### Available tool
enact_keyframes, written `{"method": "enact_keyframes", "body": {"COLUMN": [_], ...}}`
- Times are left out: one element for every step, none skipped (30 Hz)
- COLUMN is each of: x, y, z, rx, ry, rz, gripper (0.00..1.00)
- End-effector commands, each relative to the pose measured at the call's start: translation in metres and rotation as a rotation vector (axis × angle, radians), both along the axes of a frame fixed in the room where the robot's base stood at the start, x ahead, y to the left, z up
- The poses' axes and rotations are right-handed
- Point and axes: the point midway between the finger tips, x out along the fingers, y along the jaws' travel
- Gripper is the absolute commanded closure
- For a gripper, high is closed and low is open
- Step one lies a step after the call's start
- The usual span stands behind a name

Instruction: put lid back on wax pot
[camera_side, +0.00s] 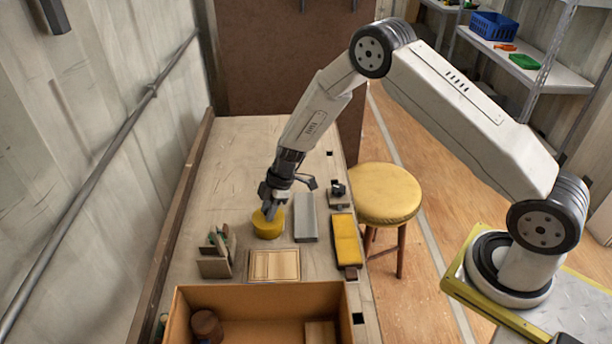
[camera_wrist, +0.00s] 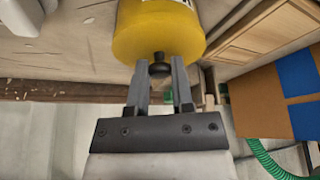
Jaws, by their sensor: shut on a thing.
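The wax pot (camera_side: 268,224) is a short yellow cylinder on the workbench, just below my gripper (camera_side: 270,212) in the side view. In the wrist view a round yellow body (camera_wrist: 158,30) fills the top middle. A dark knob (camera_wrist: 159,69), which I take for the lid's, stands out from it. My gripper (camera_wrist: 160,72) is shut on this knob, with one finger on each side. I cannot make out a seam between lid and pot, so I cannot tell whether the lid is seated or slightly raised. In the side view my fingers hide the knob.
A grey block (camera_side: 305,218) lies right of the pot, with a yellow-topped block (camera_side: 346,240) beyond it. A wooden panel (camera_side: 274,265) and an open cardboard box (camera_side: 255,296) are in front. A small rack (camera_side: 215,256) stands left. The far bench (camera_side: 250,145) is clear.

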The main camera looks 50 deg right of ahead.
Motion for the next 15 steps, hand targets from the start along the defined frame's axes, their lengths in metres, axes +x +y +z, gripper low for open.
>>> {"method": "enact_keyframes", "body": {"x": [0.0001,0.0001,0.0001,0.0001,0.0001,0.0001,0.0001,0.0001,0.0001,0.0001,0.0001,0.0001,0.0001,0.0001,0.0001], "y": [0.0000,0.0000,0.0000,0.0000,0.0000,0.0000,0.0000,0.0000,0.0000,0.0000,0.0000,0.0000,0.0000,0.0000,0.0000], "z": [0.0001,0.0001,0.0000,-0.0001,-0.0002,-0.0002,-0.0002,-0.0002,-0.0002,-0.0002,-0.0002,-0.0002,-0.0002,-0.0002,-0.0002], "rx": [0.000,0.000,0.000,0.000,0.000,0.000,0.000,0.000,0.000,0.000,0.000,0.000,0.000,0.000,0.000], "ry": [0.000,0.000,0.000,0.000,0.000,0.000,0.000,0.000,0.000,0.000,0.000,0.000,0.000,0.000,0.000], "rz": [0.000,0.000,0.000,0.000,0.000,0.000,0.000,0.000,0.000,0.000,0.000,0.000,0.000,0.000,0.000], "gripper": [1.00,1.00,1.00,1.00,1.00,1.00,1.00,1.00,1.00,1.00,1.00,1.00,1.00,0.68,0.56]}}
